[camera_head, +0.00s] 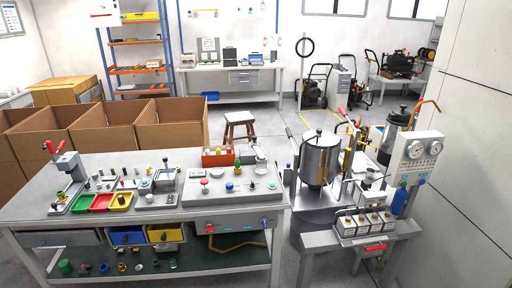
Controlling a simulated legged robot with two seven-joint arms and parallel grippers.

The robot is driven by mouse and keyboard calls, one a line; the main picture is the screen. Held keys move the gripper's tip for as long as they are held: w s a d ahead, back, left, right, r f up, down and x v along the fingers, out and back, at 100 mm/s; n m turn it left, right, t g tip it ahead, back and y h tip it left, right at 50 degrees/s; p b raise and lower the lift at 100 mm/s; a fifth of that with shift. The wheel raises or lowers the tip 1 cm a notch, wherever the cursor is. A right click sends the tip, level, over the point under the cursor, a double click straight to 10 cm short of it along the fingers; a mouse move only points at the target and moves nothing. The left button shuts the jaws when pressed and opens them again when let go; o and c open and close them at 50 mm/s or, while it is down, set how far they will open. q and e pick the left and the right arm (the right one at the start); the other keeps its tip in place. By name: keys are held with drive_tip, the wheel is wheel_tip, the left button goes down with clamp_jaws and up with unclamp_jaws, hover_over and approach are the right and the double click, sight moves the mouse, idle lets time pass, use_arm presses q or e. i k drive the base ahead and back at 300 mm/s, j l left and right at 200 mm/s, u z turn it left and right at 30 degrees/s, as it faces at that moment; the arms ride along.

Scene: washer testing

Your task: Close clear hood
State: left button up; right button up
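I cannot clearly make out a clear hood in this view. On the right of the grey workbench (150,215) is a flat test panel (222,196) with red, blue and green knobs on top. A small pale, see-through-looking piece (261,153) stands at its back right corner, too small to tell what it is. To the right, a steel cylinder (320,158) stands on a machine, beside a small stand (362,226) with several boxed units and a red handle. Neither of my grippers shows.
Red, green and yellow trays (104,202) and a red-handled press (68,178) stand at the bench's left. Open cardboard boxes (172,133) are behind it. A stool (240,124) stands on the floor beyond. A plain wall (465,190) bounds the right side.

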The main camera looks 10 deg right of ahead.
sight(255, 147)
drive_tip(key=i+u, duration=0.15)
drive_tip(key=i, duration=0.6)
drive_tip(key=i+l+u, duration=0.15)
drive_tip(key=i, duration=0.65)
drive_tip(key=l, duration=0.1)
